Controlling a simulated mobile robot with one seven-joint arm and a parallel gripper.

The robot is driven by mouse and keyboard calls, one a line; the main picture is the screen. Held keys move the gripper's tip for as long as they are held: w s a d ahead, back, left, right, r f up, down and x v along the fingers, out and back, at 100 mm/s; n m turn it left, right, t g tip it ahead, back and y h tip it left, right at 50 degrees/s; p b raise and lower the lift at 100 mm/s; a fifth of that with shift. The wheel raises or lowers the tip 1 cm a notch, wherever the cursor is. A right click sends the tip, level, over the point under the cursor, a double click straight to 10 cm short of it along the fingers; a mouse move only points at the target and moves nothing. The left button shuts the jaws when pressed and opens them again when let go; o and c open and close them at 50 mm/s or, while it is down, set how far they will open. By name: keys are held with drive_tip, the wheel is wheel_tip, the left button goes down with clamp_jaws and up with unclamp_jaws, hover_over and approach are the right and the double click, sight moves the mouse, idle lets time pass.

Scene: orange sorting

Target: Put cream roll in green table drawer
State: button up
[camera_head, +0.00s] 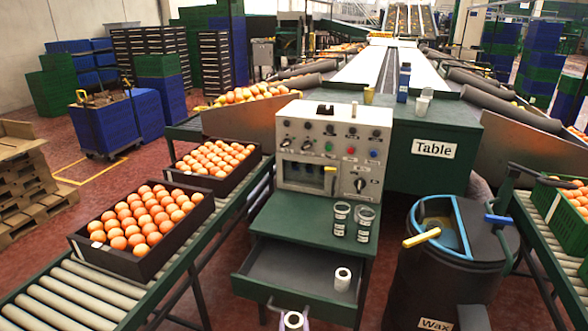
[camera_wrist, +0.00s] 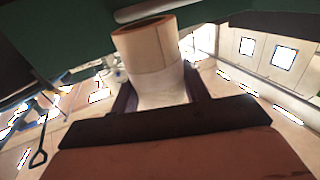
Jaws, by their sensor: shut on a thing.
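The cream roll (camera_wrist: 150,62), with a tan upper end and paler lower part, is upright between the dark fingers of my gripper (camera_wrist: 158,92) in the wrist view. My gripper is shut on it. In the head view the cream roll (camera_head: 293,319) shows at the bottom edge, in front of the drawer's front panel and apart from the drawer's inside; most of my gripper is cut off there. The green table drawer (camera_head: 290,296) is pulled open under the small green table (camera_head: 300,217).
Two labelled jars (camera_head: 340,219) stand on the small table before a control box (camera_head: 333,148). A wax bin (camera_head: 455,255) stands to the right. Crates of oranges (camera_head: 143,255) sit on the roller conveyor at left. The drawer's left and middle floor is bare.

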drive_tip(key=s+f, duration=0.3)
drive_tip(key=f, duration=0.4)
drive_tip(key=shift+s+f+h, duration=0.15)
drive_tip(key=shift+s+h, duration=0.15)
drive_tip(key=shift+a, duration=0.15)
idle(0.7)
